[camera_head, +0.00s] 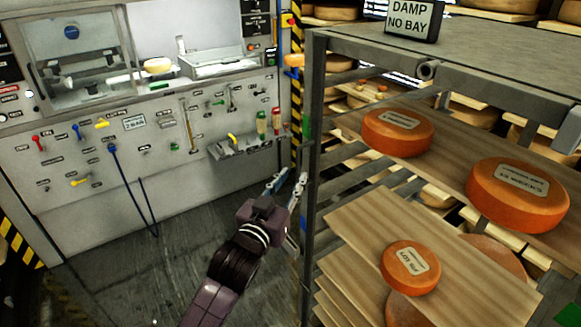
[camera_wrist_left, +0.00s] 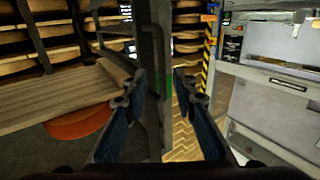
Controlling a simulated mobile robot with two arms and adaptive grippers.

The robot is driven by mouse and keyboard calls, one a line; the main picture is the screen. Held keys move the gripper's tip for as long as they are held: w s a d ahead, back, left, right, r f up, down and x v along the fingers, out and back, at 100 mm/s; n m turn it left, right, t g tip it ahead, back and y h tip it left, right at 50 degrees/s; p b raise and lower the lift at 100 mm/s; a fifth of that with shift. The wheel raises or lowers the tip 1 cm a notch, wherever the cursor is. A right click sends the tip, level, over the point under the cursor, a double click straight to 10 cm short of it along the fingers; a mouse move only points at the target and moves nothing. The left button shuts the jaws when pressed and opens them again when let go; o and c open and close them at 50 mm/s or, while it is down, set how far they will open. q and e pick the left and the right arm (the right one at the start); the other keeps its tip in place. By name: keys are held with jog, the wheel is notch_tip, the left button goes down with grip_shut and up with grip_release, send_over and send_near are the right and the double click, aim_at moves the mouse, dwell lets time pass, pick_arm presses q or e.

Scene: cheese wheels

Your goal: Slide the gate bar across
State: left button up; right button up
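My left gripper (camera_head: 288,184) is beside the left upright post (camera_head: 312,120) of a grey metal rack. In the left wrist view the left gripper (camera_wrist_left: 160,82) has its two blue-padded fingers apart. The rack post (camera_wrist_left: 151,60) shows between and beyond the fingers; I cannot tell whether they touch it. Nothing is seen held. I cannot pick out the gate bar for certain. A grey tube end (camera_head: 427,70) shows at the rack's top frame. My right gripper is not in view.
Wooden boards (camera_head: 370,225) in the rack bear orange cheese wheels (camera_head: 398,132), some near the front edge. A "DAMP NO BAY" sign (camera_head: 414,18) stands on top. A control panel wall (camera_head: 70,150) with levers is at the left. Bare floor (camera_head: 130,265) lies between.

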aim_at(297, 169)
pick_arm(q)
jog(key=x, duration=0.4)
jog(key=shift+a+p, duration=0.15)
jog(key=shift+p, duration=0.2)
jog(key=shift+w+d, duration=0.2)
jog(key=shift+w, duration=0.35)
jog(key=shift+w+d, duration=0.15)
jog(key=shift+w, duration=0.05)
jog(key=c, duration=0.6)
grip_shut()
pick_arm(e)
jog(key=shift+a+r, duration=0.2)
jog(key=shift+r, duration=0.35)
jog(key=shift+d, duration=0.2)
